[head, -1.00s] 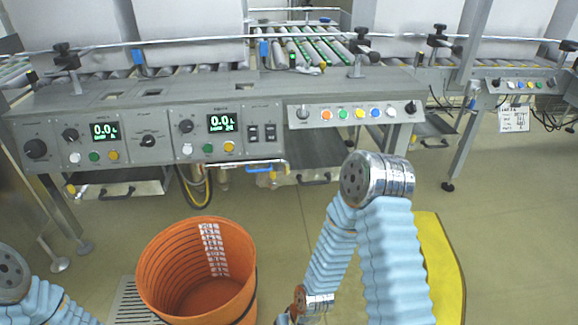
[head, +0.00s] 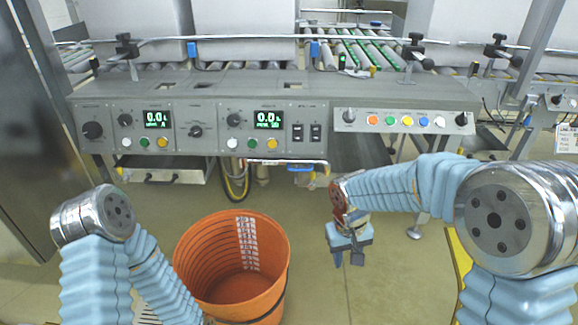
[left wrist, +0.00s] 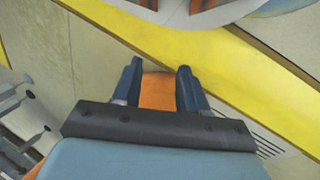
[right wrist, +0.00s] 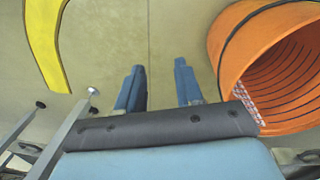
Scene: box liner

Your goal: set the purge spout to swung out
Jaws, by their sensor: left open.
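Under the middle of the control panel, a small pipe fitting with a blue lever (head: 300,168) runs along the panel's lower edge. It looks like the purge spout, but it is too small to tell its setting. My right gripper (head: 348,258) is open and empty, pointing down in front of and below the panel, right of the bucket and apart from the fitting. Its fingers stand apart in the right wrist view (right wrist: 159,85). My left gripper (left wrist: 158,82) is open in the left wrist view; it is out of sight in the head view, where only the arm shows.
An orange bucket (head: 190,262) stands on the floor in front of the panel, between my arms. The grey control panel (head: 215,90) carries displays, knobs and buttons. Clear floor lies right of the bucket.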

